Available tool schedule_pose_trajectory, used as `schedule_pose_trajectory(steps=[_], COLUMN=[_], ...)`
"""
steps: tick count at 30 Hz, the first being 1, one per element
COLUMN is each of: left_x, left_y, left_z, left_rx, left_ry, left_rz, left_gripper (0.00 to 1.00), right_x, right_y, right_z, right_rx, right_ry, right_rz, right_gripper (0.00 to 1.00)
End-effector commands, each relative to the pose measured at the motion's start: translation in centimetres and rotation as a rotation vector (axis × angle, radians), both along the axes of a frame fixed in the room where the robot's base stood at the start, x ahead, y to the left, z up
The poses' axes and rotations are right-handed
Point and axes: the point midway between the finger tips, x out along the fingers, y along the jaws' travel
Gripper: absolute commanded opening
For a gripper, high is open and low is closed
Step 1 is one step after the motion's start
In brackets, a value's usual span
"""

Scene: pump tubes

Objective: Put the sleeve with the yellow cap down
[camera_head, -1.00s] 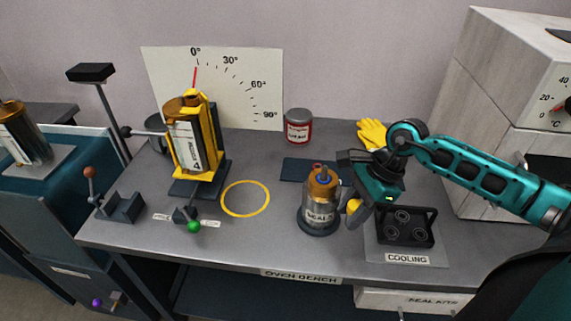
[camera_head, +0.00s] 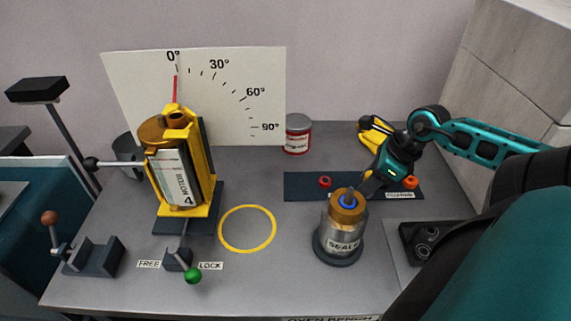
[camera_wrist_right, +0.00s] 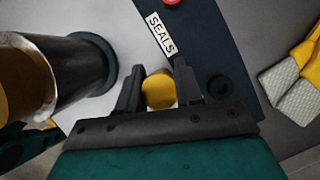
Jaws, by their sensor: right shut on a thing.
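My right gripper (camera_head: 370,187) is over the dark mat (camera_head: 300,187) at the back right of the bench, behind the seal pot. In the right wrist view its two dark fingers (camera_wrist_right: 159,92) are shut on the sleeve with the yellow cap (camera_wrist_right: 158,89). Only the rounded yellow cap shows clearly between the fingers; the rest of the sleeve is hidden. I cannot tell whether it touches the mat. My left gripper is not in view.
The metal seal pot (camera_head: 343,225) stands close in front of the right gripper. The yellow motor stand (camera_head: 183,165) is at left. A yellow ring (camera_head: 247,228) marks clear bench.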

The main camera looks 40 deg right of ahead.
Motion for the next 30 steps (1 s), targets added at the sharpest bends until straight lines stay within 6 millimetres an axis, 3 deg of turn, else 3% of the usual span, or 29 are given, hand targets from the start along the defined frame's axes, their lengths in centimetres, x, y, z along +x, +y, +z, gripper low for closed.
schedule_pose_trajectory(steps=[14,30], left_x=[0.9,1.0], left_y=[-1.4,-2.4], left_z=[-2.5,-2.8], left_rx=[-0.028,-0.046], left_ry=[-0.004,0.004], left_rz=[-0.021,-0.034], left_gripper=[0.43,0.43], right_x=[7.9,10.9], right_y=[4.0,5.7], right_z=[-0.4,0.1], right_rx=[-0.008,0.003], right_ry=[-0.005,-0.007], right_rz=[0.001,-0.007], right_gripper=[0.0,0.0])
